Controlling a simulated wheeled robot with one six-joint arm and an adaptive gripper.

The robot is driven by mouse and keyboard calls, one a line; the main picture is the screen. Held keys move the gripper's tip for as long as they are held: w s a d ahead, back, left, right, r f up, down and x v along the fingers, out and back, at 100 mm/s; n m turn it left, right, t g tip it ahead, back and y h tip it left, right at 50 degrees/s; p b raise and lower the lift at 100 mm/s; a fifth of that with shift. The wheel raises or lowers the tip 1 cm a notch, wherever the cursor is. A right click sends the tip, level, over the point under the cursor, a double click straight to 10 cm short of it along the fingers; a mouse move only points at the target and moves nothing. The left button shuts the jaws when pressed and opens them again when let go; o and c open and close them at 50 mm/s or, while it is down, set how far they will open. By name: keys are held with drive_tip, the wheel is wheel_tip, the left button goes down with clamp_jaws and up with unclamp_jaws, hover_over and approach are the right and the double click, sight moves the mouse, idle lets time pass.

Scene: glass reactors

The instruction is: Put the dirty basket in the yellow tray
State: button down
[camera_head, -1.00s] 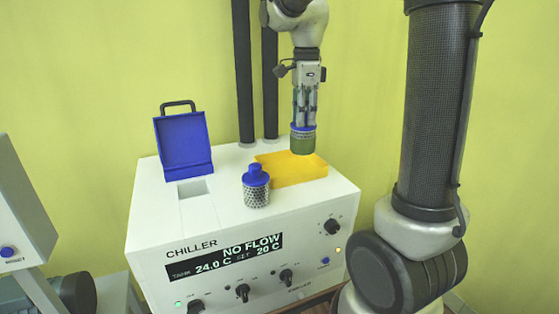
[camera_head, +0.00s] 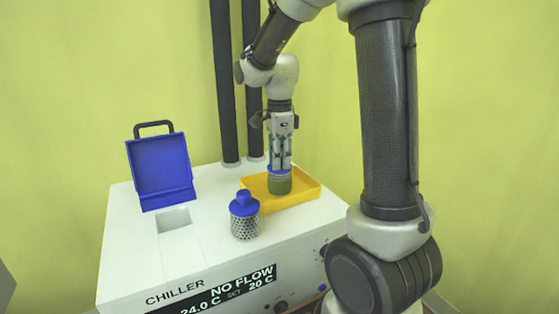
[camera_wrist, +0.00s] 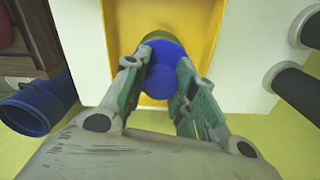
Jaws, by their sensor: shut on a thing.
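My gripper (camera_head: 279,160) is shut on the dirty basket (camera_head: 279,185), which has a blue cap and a greenish-brown body. The basket is upright over the yellow tray (camera_head: 308,192), inside its outline; I cannot tell whether it touches the tray floor. In the wrist view my gripper (camera_wrist: 163,75) has its fingers on either side of the basket's blue cap (camera_wrist: 160,78), with the yellow tray (camera_wrist: 205,30) beneath. A clean metal basket (camera_head: 245,226) with a blue cap stands on the chiller, left of the tray.
The white chiller (camera_head: 150,245) bears the tray and the clean basket. Its blue lid (camera_head: 161,170) stands open behind a square opening (camera_head: 173,219). Two dark vertical pipes (camera_head: 225,90) rise behind the tray. The tray's right part is clear.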

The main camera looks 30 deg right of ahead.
drive_tip(key=shift+f, duration=0.2)
drive_tip(key=c, duration=1.1)
unclamp_jaws()
drive_tip(key=shift+f, duration=0.1)
drive_tip(key=shift+c, duration=0.2)
wheel_tip(320, 180, up, 12)
drive_tip(key=s+f+n+t, duration=0.1)
drive_tip(key=s+n+t, duration=0.1)
drive_tip(key=s+n, duration=0.8)
drive_tip(key=s+d+f+n+t, duration=0.1)
drive_tip(key=s+f+n+t, duration=0.1)
drive_tip(key=s+n, duration=0.8)
drive_tip(key=shift+s+d+f+n, duration=0.2)
drive_tip(key=shift+s+n, duration=0.1)
drive_tip(key=shift+s, duration=0.6)
drive_tip(key=shift+r, duration=0.1)
